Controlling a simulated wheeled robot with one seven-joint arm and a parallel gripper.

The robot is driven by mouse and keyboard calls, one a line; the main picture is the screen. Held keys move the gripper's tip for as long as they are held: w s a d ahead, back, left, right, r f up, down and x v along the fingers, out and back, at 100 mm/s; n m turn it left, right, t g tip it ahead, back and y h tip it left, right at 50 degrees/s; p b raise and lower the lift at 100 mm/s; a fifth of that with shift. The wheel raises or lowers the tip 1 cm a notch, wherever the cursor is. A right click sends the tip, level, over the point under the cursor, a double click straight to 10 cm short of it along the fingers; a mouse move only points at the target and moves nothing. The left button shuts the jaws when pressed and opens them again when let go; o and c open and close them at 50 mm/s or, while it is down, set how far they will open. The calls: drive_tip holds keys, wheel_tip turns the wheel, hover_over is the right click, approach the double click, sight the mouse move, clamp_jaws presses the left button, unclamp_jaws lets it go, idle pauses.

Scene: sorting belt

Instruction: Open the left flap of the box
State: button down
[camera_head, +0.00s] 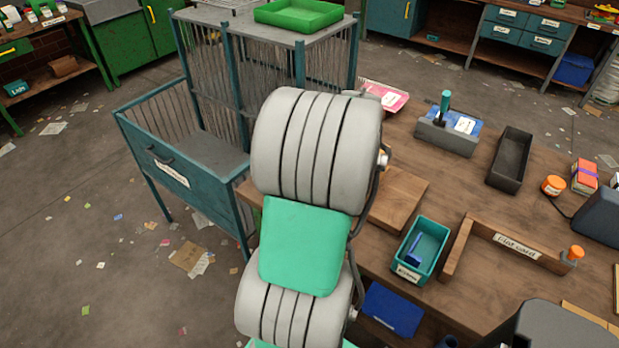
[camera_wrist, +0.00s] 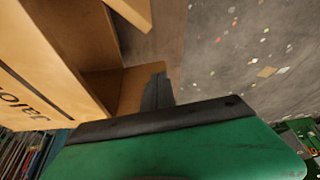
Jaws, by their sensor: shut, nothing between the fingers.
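The cardboard box (camera_wrist: 50,60) fills the left of the wrist view, with dark lettering on its side and its inside partly in view. One flap (camera_wrist: 131,10) stands out at the top of the view. Another cardboard panel (camera_wrist: 130,88), seemingly a flap, lies just left of my fingers. My gripper (camera_wrist: 157,80) is shut and empty, its dark fingers beside this panel's edge; I cannot tell if they touch. In the head view my arm hides my gripper. A brown box-like piece (camera_head: 398,193) shows partly behind my arm; I cannot tell if it is the same box.
The wooden table (camera_head: 480,205) holds a teal bin (camera_head: 440,238), a black tray (camera_head: 511,158) and a wooden corner guide (camera_head: 515,240). A teal wire-sided cart (camera_head: 175,165) stands left of my arm. The littered floor (camera_head: 70,240) at left is otherwise open.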

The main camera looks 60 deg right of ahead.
drive_tip(key=shift+w+a, duration=0.1)
drive_tip(key=shift+w, duration=0.1)
idle(0.3)
drive_tip(key=d+p+v, duration=0.1)
drive_tip(key=p+v, duration=0.6)
drive_tip(key=v, duration=0.3)
drive_tip(key=w+a+r+g, duration=0.1)
drive_tip(key=w+a+r, duration=0.1)
drive_tip(key=w+a, duration=0.5)
drive_tip(key=w+a+r, duration=0.1)
drive_tip(key=w+a, duration=0.2)
drive_tip(key=a, duration=0.9)
drive_tip(key=s+a+m, duration=0.1)
drive_tip(key=s+a, duration=0.2)
drive_tip(key=a, duration=1.6)
drive_tip(key=shift+r, duration=0.15)
